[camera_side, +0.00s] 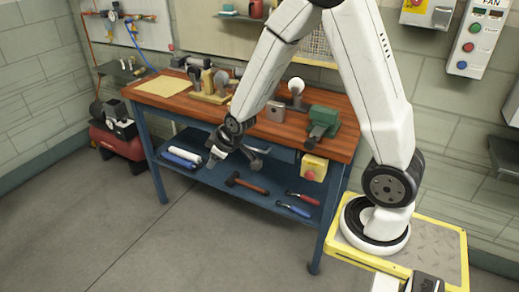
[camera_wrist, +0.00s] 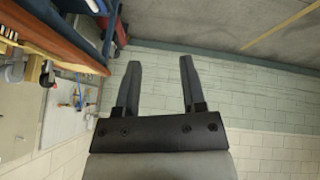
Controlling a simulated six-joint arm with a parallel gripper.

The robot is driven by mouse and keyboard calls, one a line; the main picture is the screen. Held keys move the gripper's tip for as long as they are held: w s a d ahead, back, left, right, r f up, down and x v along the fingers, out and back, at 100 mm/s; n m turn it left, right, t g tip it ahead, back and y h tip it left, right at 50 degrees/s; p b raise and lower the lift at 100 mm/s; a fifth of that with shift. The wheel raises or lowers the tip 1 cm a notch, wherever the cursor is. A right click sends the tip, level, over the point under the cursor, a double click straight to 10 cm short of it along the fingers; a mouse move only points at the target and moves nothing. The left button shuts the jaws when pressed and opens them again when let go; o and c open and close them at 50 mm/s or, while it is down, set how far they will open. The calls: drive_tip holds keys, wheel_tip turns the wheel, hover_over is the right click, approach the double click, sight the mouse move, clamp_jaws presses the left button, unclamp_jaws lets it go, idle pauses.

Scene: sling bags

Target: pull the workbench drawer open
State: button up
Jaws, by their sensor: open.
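The workbench (camera_side: 270,127) has a reddish wooden top and a blue frame with a lower shelf. My gripper (camera_side: 218,150) is in front of the bench, below the top's front edge, partly lost against dark parts. In the wrist view my gripper (camera_wrist: 160,65) shows two dark fingers spread apart with nothing between them. They face the brick wall, with the bench edge (camera_wrist: 58,40) off to the left, apart from the fingers.
A green vise (camera_side: 322,122) and other tools stand on the top. A yellow box with a red button (camera_side: 314,167) hangs under it. A hammer (camera_side: 246,184) and white and blue rolls (camera_side: 182,157) lie on the lower shelf (camera_side: 215,179). The floor in front is clear.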

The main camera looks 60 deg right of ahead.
drive_tip(key=w+d+f+n+t+h, duration=0.2)
drive_tip(key=w+d+f+t, duration=0.1)
drive_tip(key=w+d+f, duration=0.4)
drive_tip(key=w+d+f+n+t+h, duration=0.2)
drive_tip(key=w+d+f+h, duration=0.15)
drive_tip(key=d, duration=0.55)
drive_tip(key=n+t+h, duration=0.2)
drive_tip(key=n+h, duration=0.2)
drive_tip(key=h, duration=0.3)
approach(251, 148)
drive_tip(key=shift+w+d+f, duration=0.25)
drive_tip(key=shift+w+d, duration=0.6)
drive_tip(key=shift+d, duration=0.1)
drive_tip(key=shift+x, duration=3.9)
drive_tip(key=shift+r, duration=0.15)
